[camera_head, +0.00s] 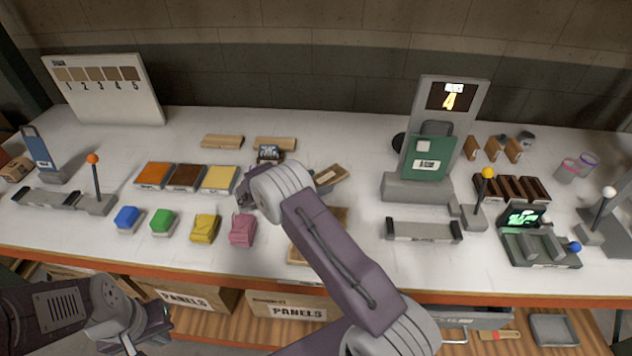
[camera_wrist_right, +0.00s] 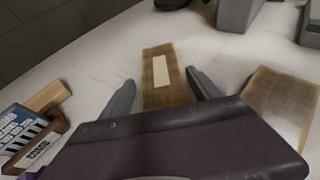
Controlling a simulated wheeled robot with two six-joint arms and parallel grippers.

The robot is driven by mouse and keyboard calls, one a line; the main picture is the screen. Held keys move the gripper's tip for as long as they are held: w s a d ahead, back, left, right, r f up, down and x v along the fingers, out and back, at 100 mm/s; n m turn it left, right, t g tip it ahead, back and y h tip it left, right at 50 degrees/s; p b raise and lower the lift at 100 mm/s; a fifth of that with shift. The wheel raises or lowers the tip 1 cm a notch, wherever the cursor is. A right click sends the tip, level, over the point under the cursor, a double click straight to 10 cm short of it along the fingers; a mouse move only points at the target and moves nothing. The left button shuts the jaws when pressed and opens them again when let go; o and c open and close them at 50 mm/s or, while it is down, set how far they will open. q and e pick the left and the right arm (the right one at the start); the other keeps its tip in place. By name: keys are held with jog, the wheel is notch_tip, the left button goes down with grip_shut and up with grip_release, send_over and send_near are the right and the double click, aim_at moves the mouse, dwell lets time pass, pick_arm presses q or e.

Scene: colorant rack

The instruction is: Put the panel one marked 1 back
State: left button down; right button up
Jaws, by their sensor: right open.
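A light wooden panel with a pale label strip (camera_wrist_right: 162,72) lies on the table between the spread fingers of my right gripper (camera_wrist_right: 160,90). The fingers are open, with white table visible beside the panel. No number can be read on it. In the head view this panel (camera_head: 332,174) shows just past my right wrist, which hides most of the right gripper. Another wooden panel (camera_wrist_right: 282,103) lies to the right in the wrist view; in the head view my right arm partly covers it. My left gripper (camera_head: 135,340) is low at the left, in front of the table; its jaws are unclear.
A sample board numbered 1 to 5 (camera_head: 105,88) stands at the back left. A grey stand with a screen showing 4 (camera_head: 450,97) is right of centre. Small wooden blocks (camera_head: 222,141) lie behind. Coloured blocks (camera_head: 162,222) line the front. PANELS boxes (camera_head: 290,305) sit below.

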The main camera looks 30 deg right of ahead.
jog(key=shift+s+f, duration=0.2)
jog(key=shift+r, duration=0.3)
jog(key=v, duration=1.1)
jog(key=shift+a+r+b, duration=0.25)
jog(key=shift+a+b, duration=0.1)
jog(key=shift+b, duration=0.05)
